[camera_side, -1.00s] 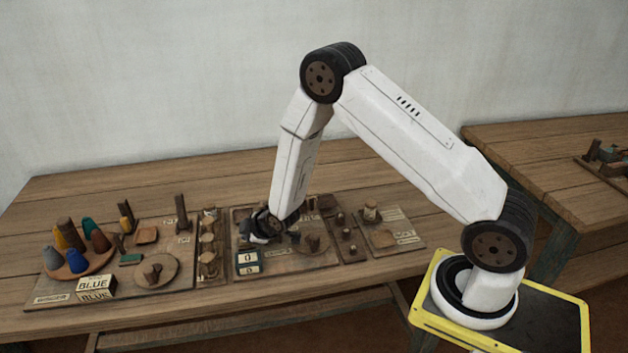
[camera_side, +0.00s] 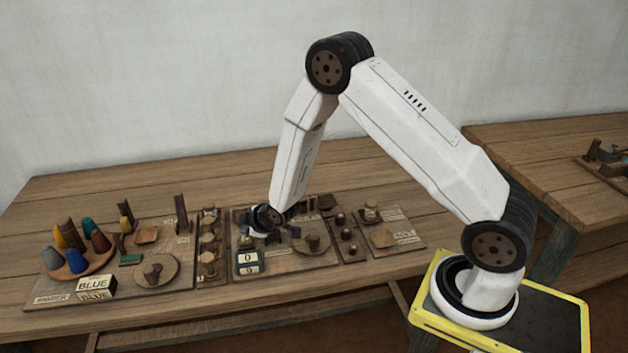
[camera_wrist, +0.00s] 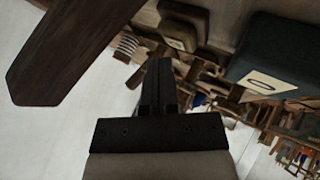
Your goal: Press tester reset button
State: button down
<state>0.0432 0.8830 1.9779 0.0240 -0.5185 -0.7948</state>
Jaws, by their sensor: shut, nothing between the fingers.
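The tester appears as a small dark counter box (camera_side: 247,268) with pale number cards, on the middle board. Its upper card reads 0 and the lower looks like 9. The same dark blue-green box (camera_wrist: 275,45) with a pale card is at the upper right of the wrist view. My gripper (camera_side: 252,234) is low over the middle board, just behind the counter box. In the wrist view its black fingers (camera_wrist: 158,62) are together and empty. I cannot make out the reset button, nor whether the fingertips touch anything.
A round wooden disc (camera_side: 311,244) lies right of the counter. A strip of small wooden pieces (camera_side: 208,258) is on its left. Farther left are a tray of coloured cones (camera_side: 77,270) and a BLUE block (camera_side: 95,288). Bare table shows behind the boards.

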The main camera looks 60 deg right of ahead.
aim_at(248, 240)
jog(key=shift+r, duration=2.5)
jog(key=shift+s+r, duration=0.25)
jog(key=s+a+r+m+g, duration=0.1)
jog(key=s+r+m+g, duration=0.2)
jog(key=s, duration=0.8)
jog(key=s+a+r+m+g, duration=0.1)
jog(key=s+r+m+g, duration=0.2)
jog(key=s, duration=0.8)
notch_tip(248, 240, up, 2)
jog(key=shift+s+a+r+m+g, duration=0.2)
jog(key=shift+s+m+g, duration=0.1)
jog(key=shift+m, duration=0.9)
